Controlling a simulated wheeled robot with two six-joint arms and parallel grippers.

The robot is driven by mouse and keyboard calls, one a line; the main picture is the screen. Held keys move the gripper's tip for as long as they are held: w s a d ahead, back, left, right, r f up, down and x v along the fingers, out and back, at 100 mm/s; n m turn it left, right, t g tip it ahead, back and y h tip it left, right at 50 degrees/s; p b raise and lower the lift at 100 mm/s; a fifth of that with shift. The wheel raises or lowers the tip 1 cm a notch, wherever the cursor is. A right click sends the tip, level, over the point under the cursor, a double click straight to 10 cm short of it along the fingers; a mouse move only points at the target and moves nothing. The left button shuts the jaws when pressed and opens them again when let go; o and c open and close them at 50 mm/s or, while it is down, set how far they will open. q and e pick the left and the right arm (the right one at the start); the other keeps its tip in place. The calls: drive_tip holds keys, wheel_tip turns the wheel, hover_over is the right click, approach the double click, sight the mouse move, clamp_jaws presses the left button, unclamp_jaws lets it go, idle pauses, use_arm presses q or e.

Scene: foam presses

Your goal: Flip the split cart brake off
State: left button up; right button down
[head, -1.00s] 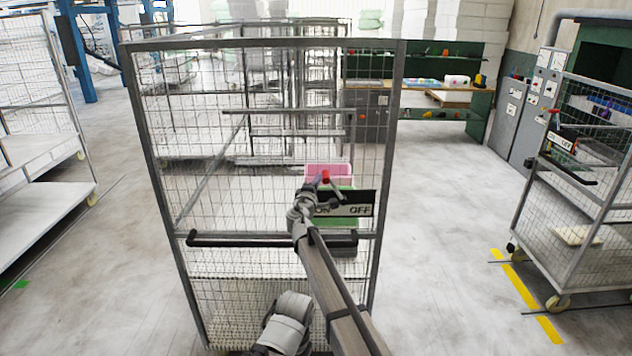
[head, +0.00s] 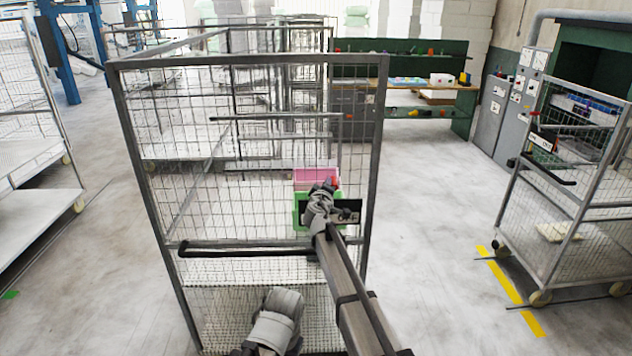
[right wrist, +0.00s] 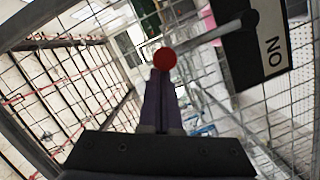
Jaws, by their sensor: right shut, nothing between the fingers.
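The mesh cart (head: 240,60) stands right in front of me, with a black ON/OFF brake plate (head: 354,205) on its near side. The brake lever's red knob (head: 333,181) shows just above the plate. My right gripper (head: 326,188) is at the plate and covers part of it. In the right wrist view, its fingers (right wrist: 163,85) are shut and empty, with tips right at the red knob (right wrist: 165,59); I cannot tell whether they touch. The lever runs from the knob to a black pivot beside the ON label (right wrist: 274,58).
A black handle bar (head: 225,246) crosses the cart below the plate. Pink (head: 314,178) and green (head: 301,212) crates show behind the mesh. Another cart (head: 545,190) stands at right by a yellow floor line (head: 512,290). The floor between the carts is free.

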use_arm(q)
drive_tip(key=shift+r, duration=0.35)
use_arm(e)
drive_tip(key=d+m+y, duration=0.1)
drive_tip(key=d+m, duration=0.2)
drive_tip(key=d, duration=0.4)
drive_tip(key=shift+d+f+m+g, duration=0.2)
drive_tip(key=shift+f+m+g, duration=0.1)
drive_tip(key=shift+f, duration=0.1)
